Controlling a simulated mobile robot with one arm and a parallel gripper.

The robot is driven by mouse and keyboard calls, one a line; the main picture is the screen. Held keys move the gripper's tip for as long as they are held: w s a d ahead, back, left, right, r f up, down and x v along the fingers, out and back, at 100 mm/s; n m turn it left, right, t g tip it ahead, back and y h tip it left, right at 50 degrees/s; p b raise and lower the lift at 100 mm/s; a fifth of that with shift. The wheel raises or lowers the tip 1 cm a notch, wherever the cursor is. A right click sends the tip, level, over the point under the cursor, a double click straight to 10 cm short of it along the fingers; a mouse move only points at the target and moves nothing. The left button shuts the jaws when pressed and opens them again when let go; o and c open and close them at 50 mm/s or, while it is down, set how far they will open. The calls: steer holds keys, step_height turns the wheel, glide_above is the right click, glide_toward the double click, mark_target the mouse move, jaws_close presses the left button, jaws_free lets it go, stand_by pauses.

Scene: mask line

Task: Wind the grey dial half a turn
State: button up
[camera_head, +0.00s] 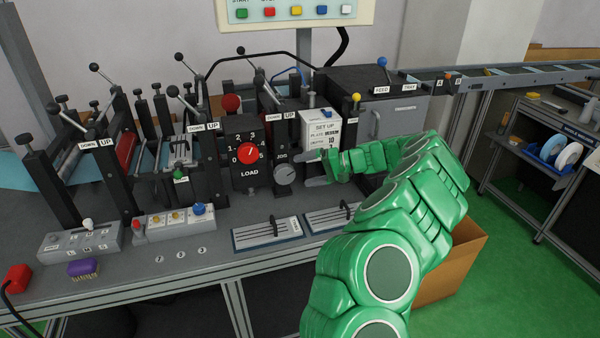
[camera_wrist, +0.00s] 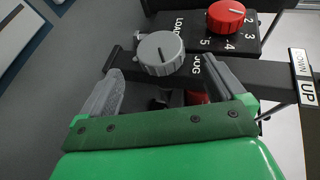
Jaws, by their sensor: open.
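The grey dial (camera_head: 286,175) sits low on a dark post marked JOG, just right of the red LOAD dial. My gripper (camera_head: 316,168) is just right of the grey dial in the head view. In the wrist view its two grey fingers (camera_wrist: 165,80) are spread apart and empty. The dial shows beyond and between the fingertips; I cannot tell whether either finger touches it.
The red LOAD dial (camera_head: 250,152) is close beside the grey dial, and also shows in the wrist view (camera_wrist: 226,16). A SET UP box (camera_head: 321,128) stands behind my gripper. Two slider panels (camera_head: 267,233) lie on the bench in front. Levers and posts crowd the left.

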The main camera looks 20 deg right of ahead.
step_height(320, 180, up, 10)
steer(key=n+g+h, duration=0.2)
steer(key=n+h, duration=0.2)
steer(key=h, duration=0.5)
glide_above(285, 170)
steer(key=s+a, duration=0.1)
steer(key=a, duration=0.1)
steer(key=shift+w+d+f+t+h, duration=0.1)
steer(key=shift+w+d+f+h, duration=0.4)
steer(key=shift+f, duration=1.4)
steer(key=shift+w+d+f+t+h, duration=0.15)
steer(key=shift+f+h, duration=0.7)
steer(key=shift+f, duration=1.1)
steer(key=shift+w+d+f+t+h, duration=0.15)
steer(key=shift+d+f+h, duration=0.4)
steer(key=shift+f, duration=1.35)
steer(key=shift+a, duration=0.15)
